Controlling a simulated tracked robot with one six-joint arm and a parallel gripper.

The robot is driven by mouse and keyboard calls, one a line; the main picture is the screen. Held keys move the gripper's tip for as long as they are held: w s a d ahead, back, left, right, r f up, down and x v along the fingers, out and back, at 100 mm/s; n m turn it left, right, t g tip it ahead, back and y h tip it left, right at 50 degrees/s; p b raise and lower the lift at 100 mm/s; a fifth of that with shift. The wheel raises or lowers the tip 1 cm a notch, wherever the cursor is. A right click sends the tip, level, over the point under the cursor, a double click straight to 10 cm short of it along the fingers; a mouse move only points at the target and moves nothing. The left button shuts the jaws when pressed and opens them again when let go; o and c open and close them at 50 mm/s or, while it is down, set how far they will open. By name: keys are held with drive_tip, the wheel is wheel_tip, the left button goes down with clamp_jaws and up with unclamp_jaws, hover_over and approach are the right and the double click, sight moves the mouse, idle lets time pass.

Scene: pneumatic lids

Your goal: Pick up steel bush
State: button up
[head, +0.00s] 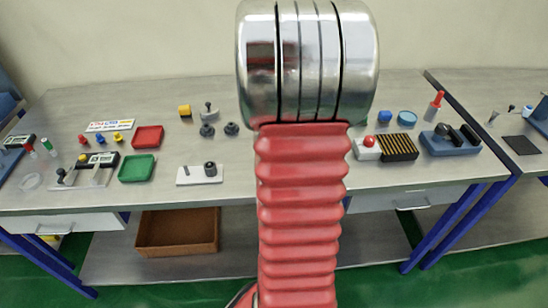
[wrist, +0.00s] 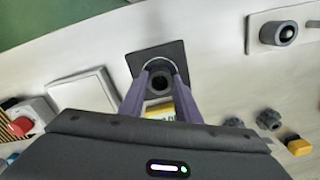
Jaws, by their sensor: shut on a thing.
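In the wrist view my gripper (wrist: 160,84) has its two purple fingers closed on a dark grey ring-shaped part with a round hole, which I take to be the steel bush (wrist: 159,71). The bush shows end-on between the fingertips, over a dark square pad (wrist: 174,51). A thin pale arc shows around its far side. I cannot tell whether the bush touches the pad or is clear of it. In the head view my own arm covers the middle of the bench, so the gripper, bush and pad are hidden there.
In the wrist view, a white plate with a dark round fitting (wrist: 283,33) lies at upper right. Dark knobs (wrist: 269,119) and a yellow block (wrist: 298,145) lie at right. A white square panel (wrist: 83,96) and a red button (wrist: 21,125) are at left.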

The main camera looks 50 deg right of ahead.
clamp_jaws()
drive_tip(key=shift+r, duration=0.1)
wheel_tip(320, 180, up, 10)
idle(0.6)
idle(0.4)
